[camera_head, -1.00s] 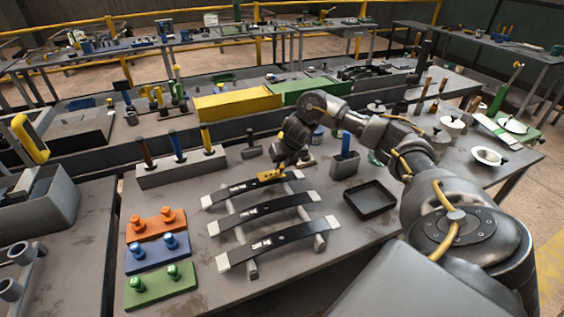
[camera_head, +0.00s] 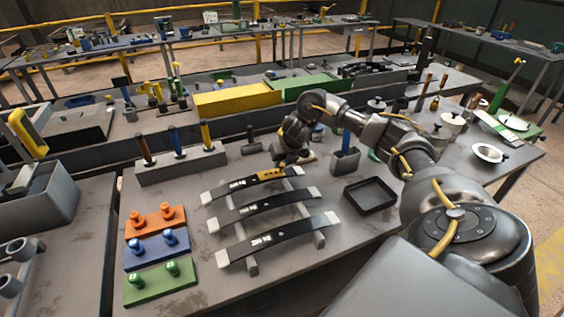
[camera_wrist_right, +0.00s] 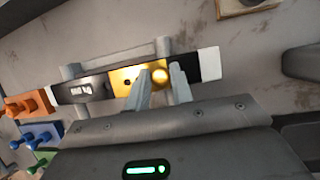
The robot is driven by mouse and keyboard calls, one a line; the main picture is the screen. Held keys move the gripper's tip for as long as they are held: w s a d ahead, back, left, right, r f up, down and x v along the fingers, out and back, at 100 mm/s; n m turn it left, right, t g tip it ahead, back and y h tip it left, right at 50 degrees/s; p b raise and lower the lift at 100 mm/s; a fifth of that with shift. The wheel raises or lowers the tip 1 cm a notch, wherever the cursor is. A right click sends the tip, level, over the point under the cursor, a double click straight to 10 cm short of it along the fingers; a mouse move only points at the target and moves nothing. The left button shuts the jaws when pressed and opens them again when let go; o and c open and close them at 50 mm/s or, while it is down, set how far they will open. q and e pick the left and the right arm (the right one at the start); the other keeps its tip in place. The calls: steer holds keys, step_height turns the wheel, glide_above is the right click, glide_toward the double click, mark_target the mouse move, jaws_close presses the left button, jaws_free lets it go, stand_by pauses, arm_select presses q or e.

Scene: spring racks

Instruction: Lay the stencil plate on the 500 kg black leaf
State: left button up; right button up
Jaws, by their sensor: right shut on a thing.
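The stencil plate (camera_head: 270,174) is yellow with dark holes and lies along the farthest of three black leaves (camera_head: 222,190). In the right wrist view the plate (camera_wrist_right: 122,82) sits over the leaf (camera_wrist_right: 195,68), beside its white weight marking. It looks flat, but I cannot tell whether it touches fully. My right gripper (camera_head: 285,164) is over the plate; in the wrist view its fingers (camera_wrist_right: 161,84) are shut on the plate's round brass-coloured knob. The weight markings are too small to read surely. My left gripper is not in view.
The middle (camera_head: 262,210) and near (camera_head: 290,236) black leaves lie on the same grey rack. Orange, blue and green blocks (camera_head: 160,284) with knobs stand left. A black tray (camera_head: 370,194) is right. A grey holder (camera_head: 180,168) with handled tools stands behind.

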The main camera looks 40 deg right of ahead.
steer(key=shift+f, duration=0.15)
steer(key=o, duration=1.4)
steer(key=shift+r+p, duration=3.1)
steer(key=shift+r, duration=0.45)
